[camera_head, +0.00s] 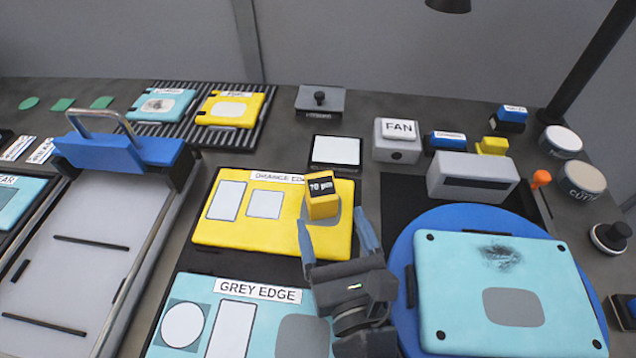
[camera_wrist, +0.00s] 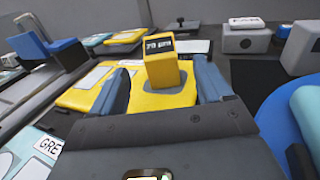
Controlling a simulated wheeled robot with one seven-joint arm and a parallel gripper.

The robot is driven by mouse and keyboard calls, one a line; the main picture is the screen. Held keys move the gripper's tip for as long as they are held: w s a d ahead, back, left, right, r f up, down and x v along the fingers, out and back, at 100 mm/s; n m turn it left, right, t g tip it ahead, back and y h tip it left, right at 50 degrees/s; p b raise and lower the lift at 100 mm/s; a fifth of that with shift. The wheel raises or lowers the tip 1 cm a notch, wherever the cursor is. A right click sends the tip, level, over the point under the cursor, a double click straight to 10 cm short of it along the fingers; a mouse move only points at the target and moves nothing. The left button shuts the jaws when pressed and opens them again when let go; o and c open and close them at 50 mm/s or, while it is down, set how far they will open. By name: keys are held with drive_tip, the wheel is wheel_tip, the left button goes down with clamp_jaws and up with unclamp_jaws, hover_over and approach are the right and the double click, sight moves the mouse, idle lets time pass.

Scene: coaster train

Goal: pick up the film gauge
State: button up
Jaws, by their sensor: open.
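The film gauge (camera_head: 322,197) is a small yellow block with a dark display that seems to read "70 µm". It stands upright on the right part of the yellow board (camera_head: 232,233), by a grey patch. My gripper (camera_head: 334,232) is open, its two blue fingers pointing at the gauge from the front. In the wrist view the gauge (camera_wrist: 162,68) shows between and just beyond the fingers (camera_wrist: 166,85). I cannot tell whether its base is between the fingertips. Nothing is held.
A teal "GREY EDGE" board (camera_head: 258,296) lies in front on the left. A blue turntable (camera_head: 404,262) bearing a teal panel (camera_head: 510,270) is close on my right. A white-screened pad (camera_head: 336,150) and the FAN box (camera_head: 397,142) stand behind. A blue-handled frame (camera_head: 125,152) stands left.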

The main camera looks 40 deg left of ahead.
sight(323, 194)
drive_tip(key=shift+p+x, duration=0.6)
drive_tip(key=shift+x, duration=3.25)
drive_tip(key=shift+r, duration=0.1)
drive_tip(key=shift+c, duration=0.4)
drive_tip(key=c, duration=1)
drive_tip(key=shift+c, duration=1.1)
drive_tip(key=shift+r, duration=0.15)
